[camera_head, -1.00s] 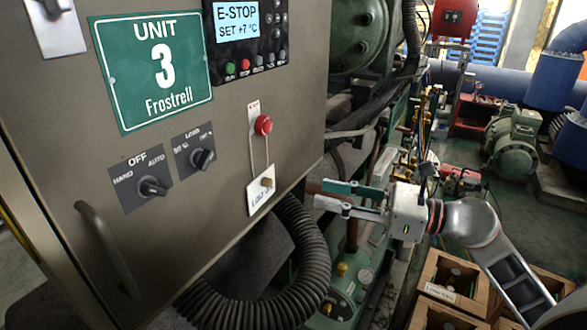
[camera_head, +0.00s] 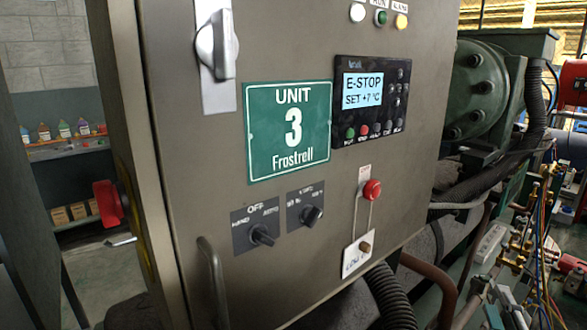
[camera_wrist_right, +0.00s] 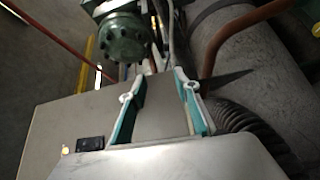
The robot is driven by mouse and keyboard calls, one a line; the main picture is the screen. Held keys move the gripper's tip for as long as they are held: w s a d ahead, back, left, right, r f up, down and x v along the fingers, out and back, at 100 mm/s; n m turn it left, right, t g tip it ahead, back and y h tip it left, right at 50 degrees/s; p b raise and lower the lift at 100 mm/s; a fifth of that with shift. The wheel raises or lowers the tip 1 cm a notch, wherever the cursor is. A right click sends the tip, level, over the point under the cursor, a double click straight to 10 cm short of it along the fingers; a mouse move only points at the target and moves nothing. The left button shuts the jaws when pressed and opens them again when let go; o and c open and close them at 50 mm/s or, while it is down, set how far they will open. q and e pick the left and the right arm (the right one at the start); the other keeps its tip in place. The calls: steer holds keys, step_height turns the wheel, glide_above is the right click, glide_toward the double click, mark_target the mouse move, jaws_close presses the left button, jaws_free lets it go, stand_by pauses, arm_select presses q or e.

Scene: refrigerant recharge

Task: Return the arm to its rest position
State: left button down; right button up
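The grey cabinet (camera_wrist_right: 75,120) shows beyond and below the fingers there. My left gripper is in neither view.
The grey control cabinet (camera_head: 190,140) fills the middle, with a Unit 3 sign (camera_head: 288,158), an E-STOP display (camera_head: 363,90), a red button (camera_head: 372,189) and a handle (camera_head: 213,285). A black corrugated hose (camera_head: 392,298) hangs below. Shelves with bottles (camera_head: 64,130) stand at left.

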steer(key=s+a+f+m+g, duration=0.25)
steer(key=s+f+g, duration=0.45)
steer(key=f, duration=0.4)
steer(key=s+a+f+m+g, duration=0.2)
steer(key=s+f+m+g, duration=0.2)
steer(key=s+f, duration=0.55)
steer(key=w+a+f+m+t+y, duration=0.2)
steer(key=a+f+y, duration=0.6)
steer(key=a+f, duration=0.7)
steer(key=shift+w+a+m+t, duration=0.35)
steer(key=shift+w+t, duration=0.35)
steer(key=shift+t, duration=0.2)
stand_by(1.0)
